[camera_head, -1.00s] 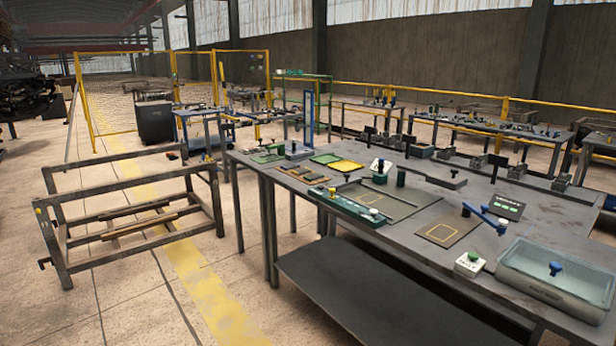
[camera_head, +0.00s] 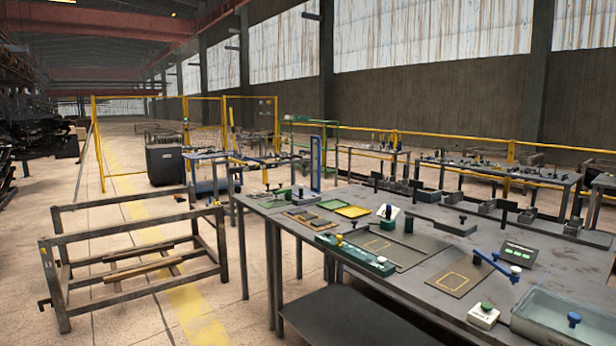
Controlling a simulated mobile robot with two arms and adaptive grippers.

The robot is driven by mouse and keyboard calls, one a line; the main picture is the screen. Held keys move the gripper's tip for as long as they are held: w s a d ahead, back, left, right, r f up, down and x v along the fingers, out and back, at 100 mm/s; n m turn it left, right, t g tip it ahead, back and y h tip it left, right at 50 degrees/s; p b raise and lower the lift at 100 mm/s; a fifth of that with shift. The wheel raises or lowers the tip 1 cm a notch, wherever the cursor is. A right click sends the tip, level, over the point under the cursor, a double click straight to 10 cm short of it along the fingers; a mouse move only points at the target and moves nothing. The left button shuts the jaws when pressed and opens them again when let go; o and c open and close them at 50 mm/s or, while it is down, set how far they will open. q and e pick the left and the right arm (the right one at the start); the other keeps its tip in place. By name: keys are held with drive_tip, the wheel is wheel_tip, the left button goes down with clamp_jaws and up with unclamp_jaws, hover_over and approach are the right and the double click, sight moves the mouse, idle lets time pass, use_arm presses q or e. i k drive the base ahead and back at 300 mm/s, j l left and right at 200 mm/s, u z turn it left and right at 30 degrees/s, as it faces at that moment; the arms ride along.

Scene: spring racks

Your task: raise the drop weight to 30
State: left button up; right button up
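A tall, narrow blue upright frame (camera_head: 316,163) stands at the far left end of the grey workbench (camera_head: 395,292). It may be the drop-weight stand, but it is too small here to make out a weight or a scale mark of 30. A dark post with a round top (camera_head: 273,190) stands left of it on the bench. Neither of my grippers is in view.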

sight(305, 172)
drive_tip(key=i+z, duration=0.15)
drive_tip(key=z, duration=0.6)
drive_tip(key=i+j+z, duration=0.4)
drive_tip(key=j, duration=0.15)
drive_tip(key=j+z, duration=0.25)
drive_tip(key=i+j+z, duration=0.2)
drive_tip(key=j, duration=0.2)
